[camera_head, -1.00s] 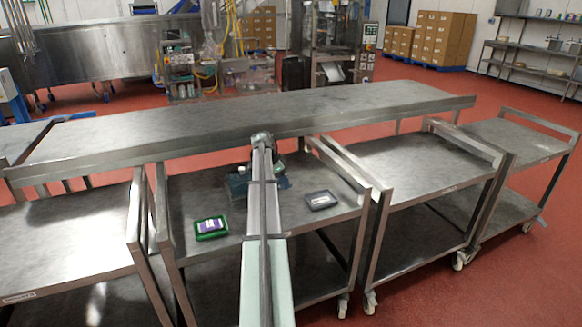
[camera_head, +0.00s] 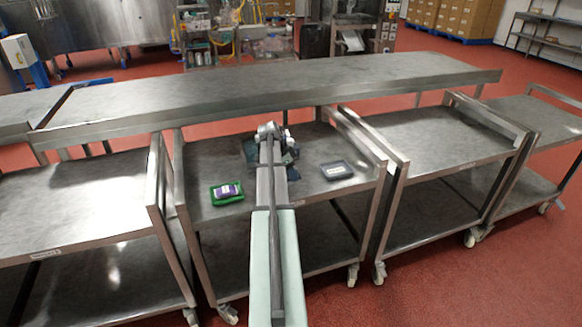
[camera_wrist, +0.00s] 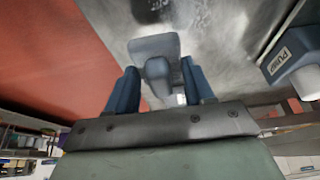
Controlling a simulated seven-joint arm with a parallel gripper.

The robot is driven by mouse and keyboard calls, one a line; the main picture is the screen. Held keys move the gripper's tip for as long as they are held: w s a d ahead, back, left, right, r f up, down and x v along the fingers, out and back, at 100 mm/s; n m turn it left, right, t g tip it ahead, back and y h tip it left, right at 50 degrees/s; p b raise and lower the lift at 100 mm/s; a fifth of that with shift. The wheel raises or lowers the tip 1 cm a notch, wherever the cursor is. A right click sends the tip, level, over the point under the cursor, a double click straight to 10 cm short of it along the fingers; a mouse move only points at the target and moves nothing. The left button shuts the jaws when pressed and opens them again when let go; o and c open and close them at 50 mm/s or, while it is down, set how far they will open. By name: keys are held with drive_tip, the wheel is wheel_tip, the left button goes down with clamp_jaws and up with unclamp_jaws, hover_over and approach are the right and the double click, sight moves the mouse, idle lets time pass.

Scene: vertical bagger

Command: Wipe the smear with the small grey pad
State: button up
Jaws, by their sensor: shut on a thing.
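My gripper (camera_wrist: 160,85) has its two blue fingers on either side of the handle of a small grey pad (camera_wrist: 142,46), which it holds over a metal top in the wrist view. In the head view my gripper (camera_head: 272,150) is over the middle trolley's top shelf (camera_head: 300,196), and my arm hides much of the pad. Faint dark speckles (camera_wrist: 196,14) show on the metal beyond the pad; I cannot tell whether they are the smear. I cannot tell whether the pad touches the surface.
A green-rimmed box (camera_head: 226,193) lies left of my arm and a dark labelled box (camera_head: 336,170) right of it; the latter is close to the pad in the wrist view (camera_wrist: 292,62). A long steel table (camera_head: 270,85) runs behind. Raised rails edge the trolley.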

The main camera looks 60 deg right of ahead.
wheel_tip(320, 180, down, 3)
drive_tip(key=shift+f, duration=0.15)
drive_tip(key=shift+w+d+f, duration=0.4)
drive_tip(key=shift+d+f, duration=0.05)
drive_tip(key=shift+f, duration=0.15)
drive_tip(key=shift+c, duration=0.3)
drive_tip(key=shift+w+d, duration=2.1)
drive_tip(key=shift+w, duration=0.3)
drive_tip(key=shift+w+a, duration=0.45)
drive_tip(key=shift+a, duration=0.2)
drive_tip(key=shift+s+a, duration=0.1)
drive_tip(key=shift+a, duration=0.25)
drive_tip(key=shift+s+a, duration=2.45)
drive_tip(key=shift+w+a, duration=0.7)
drive_tip(key=shift+w, duration=0.2)
drive_tip(key=shift+w+d, duration=2.6)
drive_tip(key=shift+d, duration=0.15)
wheel_tip(320, 180, up, 8)
drive_tip(key=shift+a, duration=0.15)
